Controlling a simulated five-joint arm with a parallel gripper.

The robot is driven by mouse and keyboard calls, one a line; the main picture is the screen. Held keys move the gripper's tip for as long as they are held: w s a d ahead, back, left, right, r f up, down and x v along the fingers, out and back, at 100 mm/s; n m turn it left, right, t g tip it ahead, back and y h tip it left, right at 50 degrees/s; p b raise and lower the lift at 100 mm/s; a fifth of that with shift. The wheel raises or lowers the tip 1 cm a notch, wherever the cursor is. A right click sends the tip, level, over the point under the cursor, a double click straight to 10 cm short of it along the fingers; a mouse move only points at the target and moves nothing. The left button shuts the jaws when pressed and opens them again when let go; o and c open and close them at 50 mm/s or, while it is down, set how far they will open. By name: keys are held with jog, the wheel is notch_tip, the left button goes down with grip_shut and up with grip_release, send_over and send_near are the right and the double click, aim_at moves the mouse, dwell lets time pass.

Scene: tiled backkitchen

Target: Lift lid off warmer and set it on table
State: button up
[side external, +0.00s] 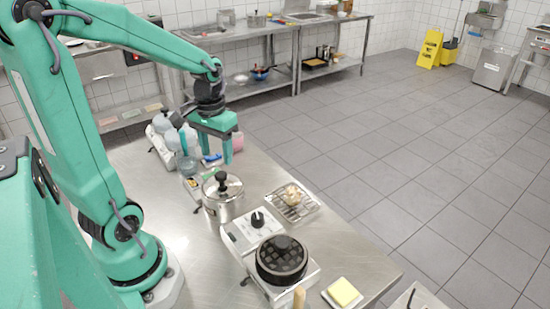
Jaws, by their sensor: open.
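The warmer (224,211) is a round, shiny steel pot standing on the steel table (175,222). Its lid (221,187) rests on top, with a black knob (221,176) at the centre. My gripper (206,155) points down above the table, behind the warmer in the picture and higher than the lid. It is open, apart from the lid and with nothing visible held in it. The green fingers stand in front of the items behind them and partly cover these.
A waffle iron (281,262) with a control box stands in front right of the warmer. A wire rack (291,206) with food lies to its right. A yellow block (343,291) sits near the table's front corner. Grey-white containers (172,138) crowd the back. Bare table lies left of the warmer.

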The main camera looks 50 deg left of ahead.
aim_at(221, 174)
jog(key=shift+f, duration=1.25)
jog(key=shift+f, duration=0.15)
jog(key=shift+w+d+f, duration=0.1)
jog(key=shift+f, duration=1.15)
jog(key=shift+d+f, duration=0.1)
jog(key=shift+f, duration=1.1)
jog(key=c, duration=1.1)
jog(key=shift+r, duration=0.15)
